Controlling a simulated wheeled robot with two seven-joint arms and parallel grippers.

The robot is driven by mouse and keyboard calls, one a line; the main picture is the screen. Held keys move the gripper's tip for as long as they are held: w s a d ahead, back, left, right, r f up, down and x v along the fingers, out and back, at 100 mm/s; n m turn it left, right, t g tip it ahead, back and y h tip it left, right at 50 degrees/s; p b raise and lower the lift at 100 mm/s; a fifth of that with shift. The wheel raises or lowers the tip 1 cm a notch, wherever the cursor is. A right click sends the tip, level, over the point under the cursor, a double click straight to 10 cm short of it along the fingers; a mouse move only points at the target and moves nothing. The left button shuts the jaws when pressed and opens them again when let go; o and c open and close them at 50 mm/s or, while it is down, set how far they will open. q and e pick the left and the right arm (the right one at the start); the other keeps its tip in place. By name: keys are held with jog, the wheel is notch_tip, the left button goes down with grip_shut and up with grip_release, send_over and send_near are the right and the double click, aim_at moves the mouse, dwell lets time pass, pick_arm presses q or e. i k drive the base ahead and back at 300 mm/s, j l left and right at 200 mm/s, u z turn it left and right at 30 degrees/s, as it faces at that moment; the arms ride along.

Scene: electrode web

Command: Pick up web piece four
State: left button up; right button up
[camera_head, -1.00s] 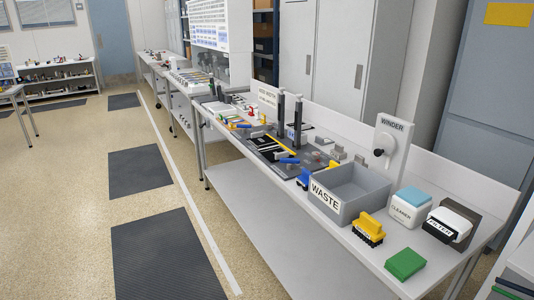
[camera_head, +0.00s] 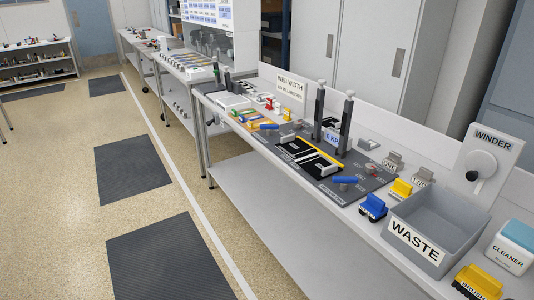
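No piece marked as web piece four can be made out at this size. A dark work board (camera_head: 372,185) lies on the long white bench. On it is a black sheet with pale stripes (camera_head: 310,157), with a yellow strip along one edge. Blue-handled parts sit at the board's near end (camera_head: 345,180) and far end (camera_head: 263,126). Two dark upright posts (camera_head: 345,125) stand at its back edge. Small coloured pieces (camera_head: 245,115) lie farther along the bench. Neither of my grippers is in view.
A grey WASTE bin (camera_head: 462,233) stands on the bench, with a blue clamp-like item (camera_head: 373,207) beside it. The winder (camera_head: 481,165), cleaner box (camera_head: 513,245) and yellow brush (camera_head: 478,282) are at the right. The floor with dark mats (camera_head: 135,168) is clear along the bench.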

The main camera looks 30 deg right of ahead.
aim_at(318, 166)
jog(key=i+j+z, duration=0.1)
jog(key=i, duration=0.45)
jog(key=i+j, duration=0.1)
jog(key=i, duration=0.45)
jog(key=i+j+z, duration=0.1)
jog(key=i+z, duration=0.2)
jog(key=z, duration=0.2)
jog(key=i+j+z, duration=0.2)
jog(key=z, duration=0.25)
jog(key=i+j+z, duration=0.3)
jog(key=z, duration=0.2)
jog(key=i+j+z, duration=0.2)
jog(key=j+z, duration=0.25)
jog(key=i+j+z, duration=0.1)
jog(key=j+z, duration=0.85)
jog(key=i+l, duration=0.05)
jog(key=l, duration=0.05)
